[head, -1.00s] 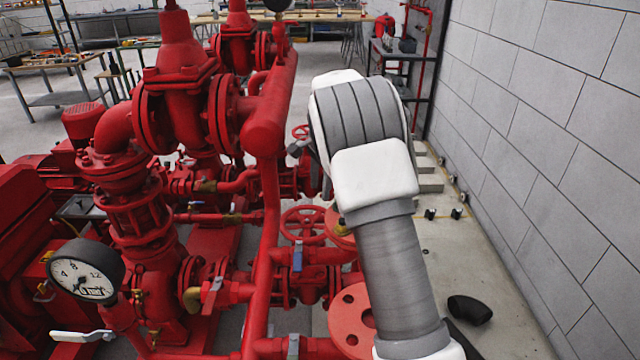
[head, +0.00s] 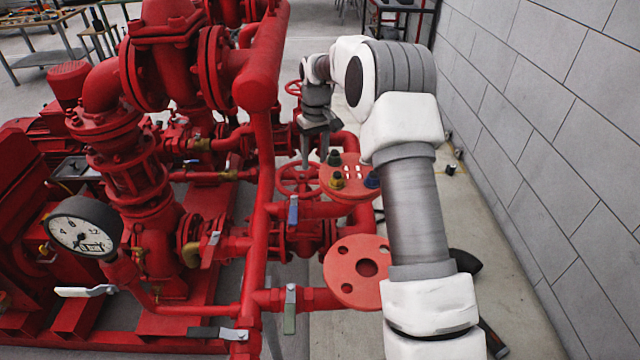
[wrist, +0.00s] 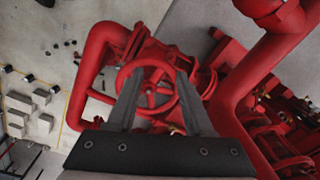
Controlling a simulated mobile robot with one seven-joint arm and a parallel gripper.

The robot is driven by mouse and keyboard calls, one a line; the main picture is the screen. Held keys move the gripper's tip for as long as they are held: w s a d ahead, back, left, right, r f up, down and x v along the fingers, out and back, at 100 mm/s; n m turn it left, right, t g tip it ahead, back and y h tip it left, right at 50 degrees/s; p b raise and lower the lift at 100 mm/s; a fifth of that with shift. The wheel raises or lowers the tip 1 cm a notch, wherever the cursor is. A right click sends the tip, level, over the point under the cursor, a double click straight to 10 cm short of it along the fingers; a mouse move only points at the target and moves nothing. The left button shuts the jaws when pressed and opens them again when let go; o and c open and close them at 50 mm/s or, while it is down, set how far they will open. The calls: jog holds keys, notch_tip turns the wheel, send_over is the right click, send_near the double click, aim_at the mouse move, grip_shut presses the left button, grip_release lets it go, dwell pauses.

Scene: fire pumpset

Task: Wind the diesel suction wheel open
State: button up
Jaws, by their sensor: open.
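A red spoked handwheel (head: 285,187) lies roughly flat among the red pipes, near the middle of the head view. In the wrist view the same wheel (wrist: 122,76) is seen from above, with its hub showing between my fingers. My gripper (head: 305,163) points down over the wheel, its fingers spread and empty. In the wrist view my gripper (wrist: 158,76) has a finger on each side of the hub and overlaps the rim. I cannot tell whether the fingertips touch the wheel. No label showing which valve this is can be read.
Another red wheel (head: 293,88) is partly hidden behind my arm. A red flange (head: 352,272) and a round red plate with coloured knobs (head: 345,182) stand close by. A pressure gauge (head: 84,230) is at left. A block wall (head: 540,130) bounds the right.

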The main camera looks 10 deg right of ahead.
aim_at(320, 189)
jog(key=w+d+r+n+t, duration=0.1)
jog(key=w+d+n, duration=0.1)
jog(key=n, duration=1)
jog(key=w+d+r+n, duration=0.1)
jog(key=d+r+n, duration=0.1)
jog(key=n, duration=1)
jog(key=shift+y, duration=0.3)
jog(key=f+b, duration=0.1)
jog(key=f, duration=0.4)
jog(key=w+a+f+b, duration=0.1)
jog(key=f, duration=0.5)
jog(key=f+b, duration=0.1)
jog(key=f, duration=0.5)
jog(key=shift+w+a+f, duration=0.15)
jog(key=shift+w+a, duration=0.1)
grip_shut()
